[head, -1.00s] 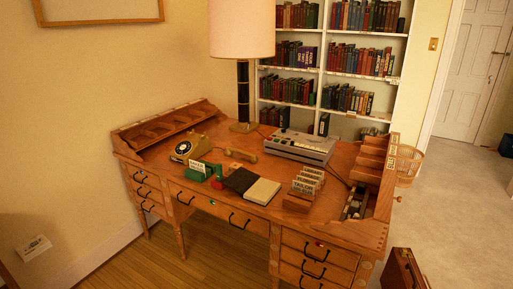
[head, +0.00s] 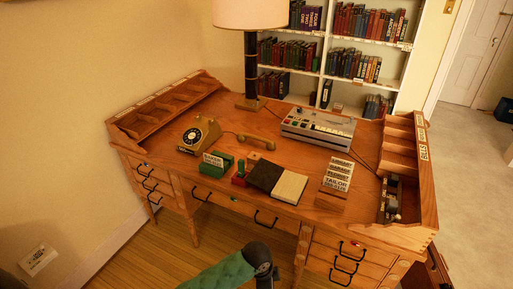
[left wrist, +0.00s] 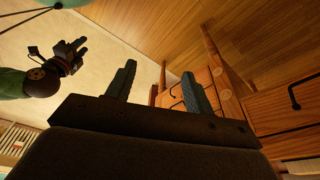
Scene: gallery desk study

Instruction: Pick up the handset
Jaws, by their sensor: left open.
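The tan handset (head: 257,141) lies on the desk top, off its cradle, to the right of the tan rotary telephone (head: 199,134). A dark cord seems to run between them. My left gripper (left wrist: 158,84) is open and empty in the left wrist view, its two dark fingers wide apart, with the desk's drawers beyond. In the head view a green arm with a dark joint shows low in front of the desk, with no fingertips in sight. My right gripper (left wrist: 72,55) shows small in the left wrist view; its jaw state is unclear. The handset is not in that view.
The wooden desk (head: 160,185) bears a green card holder (head: 214,165), a dark and cream book (head: 278,180), a card rack (head: 335,185) and a grey machine (head: 318,130). A lamp (head: 250,60) stands behind the handset. Raised trays edge both ends.

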